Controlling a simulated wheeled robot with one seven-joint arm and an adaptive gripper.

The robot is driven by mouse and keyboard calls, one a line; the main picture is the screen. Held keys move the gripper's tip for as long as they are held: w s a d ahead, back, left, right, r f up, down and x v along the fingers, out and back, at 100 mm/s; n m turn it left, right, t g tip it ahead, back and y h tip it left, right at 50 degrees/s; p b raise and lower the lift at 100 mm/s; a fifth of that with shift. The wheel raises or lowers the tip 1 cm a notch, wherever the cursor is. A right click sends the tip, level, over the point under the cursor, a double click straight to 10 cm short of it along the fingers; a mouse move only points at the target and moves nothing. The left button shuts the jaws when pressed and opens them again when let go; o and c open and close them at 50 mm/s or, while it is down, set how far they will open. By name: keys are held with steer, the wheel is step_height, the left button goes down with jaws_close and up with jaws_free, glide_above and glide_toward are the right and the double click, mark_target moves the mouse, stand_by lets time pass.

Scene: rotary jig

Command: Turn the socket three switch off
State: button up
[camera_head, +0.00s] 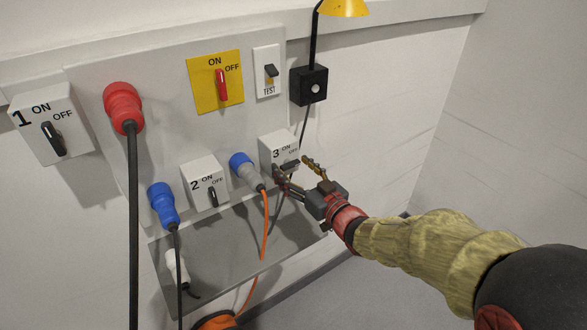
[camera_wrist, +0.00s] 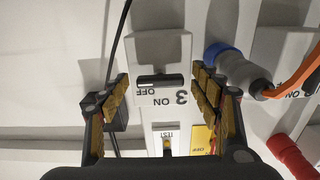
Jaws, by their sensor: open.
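The socket three box (camera_head: 279,149) is a white block on the wall panel, marked 3, ON and OFF. In the wrist view it appears upside down in the middle. Its black switch lever (camera_wrist: 160,81) lies crosswise there, its left end near the OFF label. My gripper (camera_head: 292,168) is at this box with its fingers spread. In the wrist view the lever shows between the two yellow-padded fingers, with a gap on each side. My gripper is open and holds nothing. In the head view the fingers partly hide the lever and box front.
A blue plug (camera_head: 241,162) with an orange cable sits close left of the box. Socket two (camera_head: 204,180), a yellow ON/OFF switch plate (camera_head: 214,82), a TEST switch (camera_head: 267,71) and a black lamp box (camera_head: 309,85) are nearby. The wall to the right is bare.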

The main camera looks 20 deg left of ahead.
steer(key=v, duration=1.2)
stand_by(0.4)
